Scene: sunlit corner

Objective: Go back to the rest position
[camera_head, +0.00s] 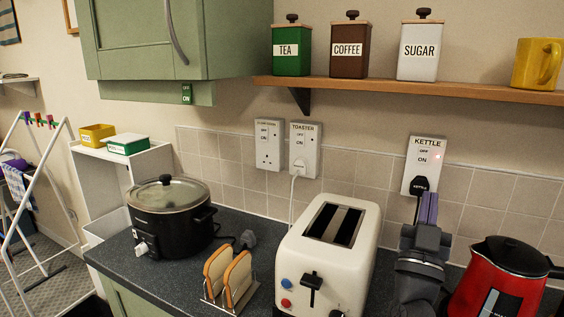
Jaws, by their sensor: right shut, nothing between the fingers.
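My right gripper (428,206) points upward in front of the tiled wall, its purple fingers together and empty. It is just below and to the right of the black plug in the kettle socket (419,178). I cannot tell whether the fingers touch the wall. My right arm rises from the bottom edge between the toaster and the red kettle (497,285). My left gripper is not in view.
The white toaster (331,262) stands left of my right arm. A toast rack with bread (229,278) and a black slow cooker (172,217) are further left. A wooden shelf (459,91) holds canisters above. A green cupboard (142,40) hangs upper left.

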